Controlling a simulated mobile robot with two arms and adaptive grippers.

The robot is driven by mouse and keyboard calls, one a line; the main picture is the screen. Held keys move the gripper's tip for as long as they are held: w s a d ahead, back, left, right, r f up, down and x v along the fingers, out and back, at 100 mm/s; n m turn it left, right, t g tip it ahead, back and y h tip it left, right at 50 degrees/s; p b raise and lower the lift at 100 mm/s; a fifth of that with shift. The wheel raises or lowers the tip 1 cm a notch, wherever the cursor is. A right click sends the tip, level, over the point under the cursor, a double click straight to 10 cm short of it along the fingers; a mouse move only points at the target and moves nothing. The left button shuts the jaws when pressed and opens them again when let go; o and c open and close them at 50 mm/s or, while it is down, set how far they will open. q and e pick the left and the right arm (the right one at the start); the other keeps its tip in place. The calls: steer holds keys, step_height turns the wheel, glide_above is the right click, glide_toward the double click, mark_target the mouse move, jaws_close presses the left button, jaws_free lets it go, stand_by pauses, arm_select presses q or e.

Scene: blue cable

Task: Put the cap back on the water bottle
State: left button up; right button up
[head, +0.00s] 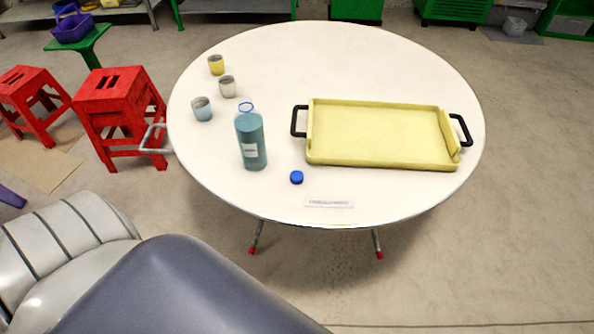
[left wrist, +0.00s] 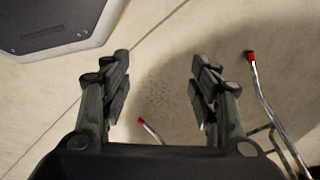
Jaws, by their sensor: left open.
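The water bottle (head: 251,142) stands upright on the round white table (head: 270,200) in the head view, teal with a white label and an open, blue-rimmed neck. The blue cap (head: 296,177) lies on the table to the right of the bottle's base, near the front edge. My left gripper (left wrist: 160,98) shows only in the left wrist view, with its fingers spread and nothing between them. It is over the floor, apart from the bottle and cap, which that view does not show. My right gripper is in neither view.
A yellow tray (head: 380,135) with black handles covers the table's right half. Yellow (head: 216,65), white (head: 227,87) and blue (head: 202,109) cups stand behind the bottle. A small label strip (head: 329,203) lies at the front edge. Red stools (head: 120,105) stand left of the table.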

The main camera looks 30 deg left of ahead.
arm_select(q)
steer(key=w+r+t+p, duration=0.1)
steer(key=w+r, duration=0.4)
steer(key=r, duration=0.6)
steer(key=w+r+t, duration=0.2)
steer(key=w+r, duration=0.3)
steer(key=r, duration=0.7)
steer(key=w+r+t+p, duration=0.1)
steer(key=w+r, duration=0.4)
steer(key=r, duration=0.6)
steer(key=w+d+r+m+t, duration=0.3)
steer(key=w+r+m+t, duration=0.5)
steer(key=w+r, duration=0.85)
steer(key=w+d+r+m+t+h, duration=0.4)
steer(key=d+r+m+h, duration=0.45)
steer(key=r, duration=0.25)
steer(key=s+d+m+g+h, duration=0.3)
steer(key=d+m+g+h, duration=0.45)
steer(key=m, duration=0.75)
steer(key=s+a+f+m+g+y, duration=0.1)
steer(key=a+f+m+g+y, duration=0.3)
steer(key=f+m, duration=0.25)
steer(key=s+a+f+m+g+y, duration=0.1)
steer(key=a+f+m+g+y, duration=0.3)
steer(key=f, duration=0.4)
steer(key=a+f+m+g+y, duration=0.1)
steer(key=a+g+y, duration=0.2)
steer(key=a, duration=1.9)
steer(key=y, duration=0.5)
steer(key=shift+w+f, duration=0.15)
